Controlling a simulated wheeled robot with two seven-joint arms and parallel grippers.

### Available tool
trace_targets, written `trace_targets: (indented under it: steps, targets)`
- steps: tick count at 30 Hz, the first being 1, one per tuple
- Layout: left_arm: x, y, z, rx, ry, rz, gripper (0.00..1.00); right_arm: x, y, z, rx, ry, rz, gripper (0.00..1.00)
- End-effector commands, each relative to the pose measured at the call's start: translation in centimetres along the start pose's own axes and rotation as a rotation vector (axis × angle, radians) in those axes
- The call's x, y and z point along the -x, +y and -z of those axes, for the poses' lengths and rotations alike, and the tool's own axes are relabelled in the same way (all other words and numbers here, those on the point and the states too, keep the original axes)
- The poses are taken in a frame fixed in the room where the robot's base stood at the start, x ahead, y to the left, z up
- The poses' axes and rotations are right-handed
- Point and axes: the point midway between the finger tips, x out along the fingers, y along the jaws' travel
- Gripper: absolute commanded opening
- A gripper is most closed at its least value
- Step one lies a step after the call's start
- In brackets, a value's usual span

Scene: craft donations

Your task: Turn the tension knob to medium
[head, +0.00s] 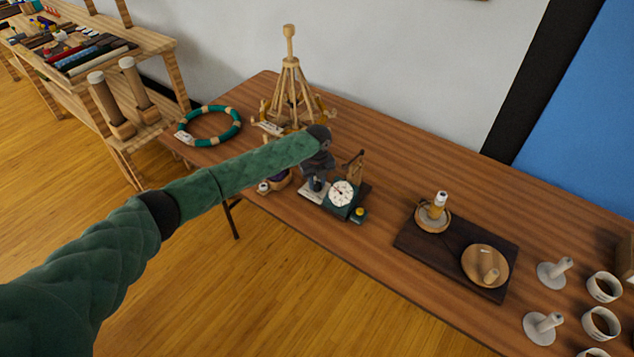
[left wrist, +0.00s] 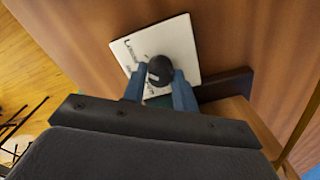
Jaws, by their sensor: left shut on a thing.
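The tension knob (left wrist: 160,69) is dark and round, with a small light mark on top. It stands on a white plate (left wrist: 180,45) with dark lettering, too small to read fully. In the left wrist view the two blue fingers of my left gripper (left wrist: 159,80) close on the knob from both sides. In the head view my left gripper (head: 316,184) reaches down at the white plate (head: 309,196), and the knob is mostly hidden by it. Just right of it is a dark green device with a round white dial (head: 341,192). I cannot tell which setting the knob points to.
A wooden yarn stand (head: 290,80) rises behind my left arm. A green and tan ring (head: 209,125) lies at the table's left end. A yellow-topped piece (head: 359,212) sits beside the dial. A dark tray (head: 458,252) with wooden items and several white cups stand farther right.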

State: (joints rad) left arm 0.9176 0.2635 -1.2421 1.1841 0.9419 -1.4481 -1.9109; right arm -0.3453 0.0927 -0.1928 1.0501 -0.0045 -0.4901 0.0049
Motion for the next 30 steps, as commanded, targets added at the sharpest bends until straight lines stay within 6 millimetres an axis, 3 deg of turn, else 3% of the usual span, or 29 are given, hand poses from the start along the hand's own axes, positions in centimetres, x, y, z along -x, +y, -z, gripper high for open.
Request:
trace_targets:
  steps: [5, 18, 25, 30]
  targets:
    - [-0.1, 0.0, 0.0, 0.165, 0.001, 0.001, 0.06, 0.4, -0.4, 0.3, -0.002, 0.003, 0.004, 0.00]
    - [0.0, 0.1, 0.0, 0.563, 0.001, -0.001, 0.06, 0.1, -0.4, -1.5, 0.000, -0.013, 0.003, 0.00]
    - [0.0, 0.0, 0.0, 0.711, 0.001, 0.000, 0.06, -0.1, 0.3, -0.8, 0.002, -0.001, -0.002, 0.00]
    - [0.0, 0.0, 0.0, 0.780, 0.000, 0.000, 0.06, -0.1, 0.3, -1.7, 0.002, -0.009, -0.002, 0.00]
